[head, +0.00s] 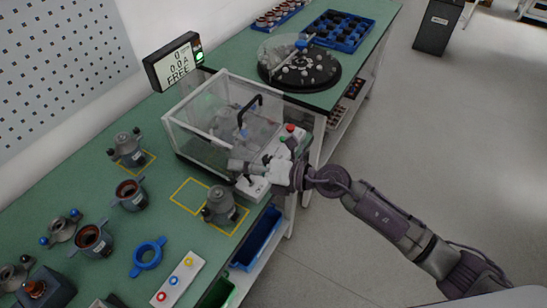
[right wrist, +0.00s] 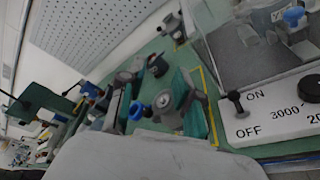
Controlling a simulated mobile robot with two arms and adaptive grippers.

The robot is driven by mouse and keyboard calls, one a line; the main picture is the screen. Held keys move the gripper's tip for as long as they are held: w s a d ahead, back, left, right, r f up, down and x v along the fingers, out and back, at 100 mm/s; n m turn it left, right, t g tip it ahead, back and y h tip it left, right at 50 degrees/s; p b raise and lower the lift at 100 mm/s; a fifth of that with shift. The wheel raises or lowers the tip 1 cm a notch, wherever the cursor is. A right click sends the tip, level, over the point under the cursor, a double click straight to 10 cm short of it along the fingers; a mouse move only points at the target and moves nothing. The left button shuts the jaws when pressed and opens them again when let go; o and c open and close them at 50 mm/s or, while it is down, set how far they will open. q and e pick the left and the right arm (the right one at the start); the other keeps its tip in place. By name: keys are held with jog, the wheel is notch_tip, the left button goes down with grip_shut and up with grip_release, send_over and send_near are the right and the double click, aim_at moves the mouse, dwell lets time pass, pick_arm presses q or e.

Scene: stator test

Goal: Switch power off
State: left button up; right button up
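The power switch is a small black lever (right wrist: 236,100) on a white control panel (right wrist: 262,138). It stands beside the printed words ON and OFF in the right wrist view, and its exact setting is hard to read. In the head view the white panel (head: 252,188) lies in front of the clear test box, partly hidden by my right gripper (head: 240,168). My right gripper is low over the panel, close to the switch; contact cannot be made out. My left gripper is not in view.
The clear box (head: 190,135) with a black handle stands behind the panel. A display (head: 175,64) reads 0.0 A FREE beside a green light. A stator (head: 221,205) stands just left of the panel. More stators and a blue ring (head: 148,256) lie on the green table.

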jog(key=s+n+g+h, duration=0.1)
jog(key=n+g+h, duration=0.15)
jog(key=n, duration=0.25)
jog(key=n+t+h+b, duration=0.1)
jog(key=n+h+b, duration=0.1)
jog(key=n+h, duration=0.3)
send_over(251, 180)
jog(key=s+d, duration=0.2)
jog(key=d, duration=0.1)
jog(key=shift+m+h, duration=0.25)
jog(key=shift+m, duration=0.25)
notch_tip(251, 180, down, 6)
jog(key=shift+s+a+r, duration=0.1)
jog(key=shift+r, duration=0.05)
jog(key=shift+a, duration=0.1)
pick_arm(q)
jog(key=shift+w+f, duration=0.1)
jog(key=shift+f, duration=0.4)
pick_arm(e)
jog(key=shift+b+x, duration=1.35)
jog(key=shift+b, duration=0.65)
pick_arm(q)
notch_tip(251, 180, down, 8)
jog(key=b, duration=0.3)
pick_arm(e)
jog(key=shift+x, duration=1.15)
